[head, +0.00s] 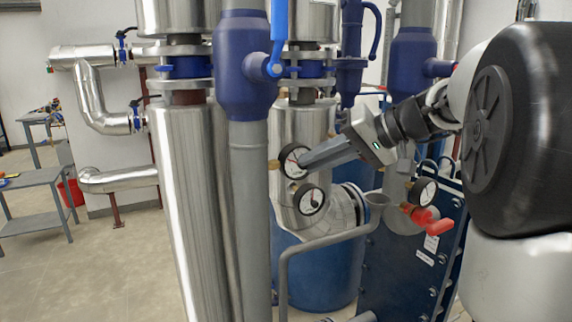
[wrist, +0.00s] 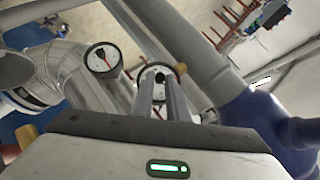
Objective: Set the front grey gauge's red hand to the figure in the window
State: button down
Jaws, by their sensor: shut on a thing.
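A round gauge with a dark rim and white face (head: 289,154) is mounted beside the grey vertical pipe; a red hand shows faintly on its face. My gripper (head: 304,161) reaches it from the right, fingertips at the dial. In the wrist view my gripper (wrist: 160,82) has both fingers closed on a small dark knob (wrist: 160,76) at the middle of this gauge's face (wrist: 152,70). The fingers hide part of the dial. Its figures and any window are too small to read. I cannot tell from colour which gauge is the front grey one.
A second gauge (head: 309,199) sits just below; its red hand shows in the wrist view (wrist: 102,56). A third gauge (head: 425,190) is at right by a red valve handle (head: 440,227). The grey pipe (head: 250,190) and a bent grey tube (head: 320,241) stand close by.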

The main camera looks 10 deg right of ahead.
jog(key=shift+w+d+f+m+y+b, duration=0.1)
jog(key=shift+f+m+y+b, duration=0.2)
jog(key=shift+m+y, duration=0.5)
jog(key=shift+s+d+f+m+y+b, duration=0.2)
jog(key=shift+m+y, duration=0.25)
jog(key=shift+y, duration=0.55)
jog(key=shift+w+d+f+m+y+b, duration=0.1)
jog(key=shift+w+f+m+y+b, duration=0.2)
jog(key=shift+m+y, duration=0.5)
jog(key=shift+s+a+r, duration=0.1)
jog(key=c, duration=1.7)
grip_release()
jog(key=v, duration=0.5)
jog(key=p+v, duration=0.1)
jog(key=v, duration=0.5)
jog(key=p+v, duration=0.1)
jog(key=v, duration=0.5)
jog(key=shift+s+f, duration=0.3)
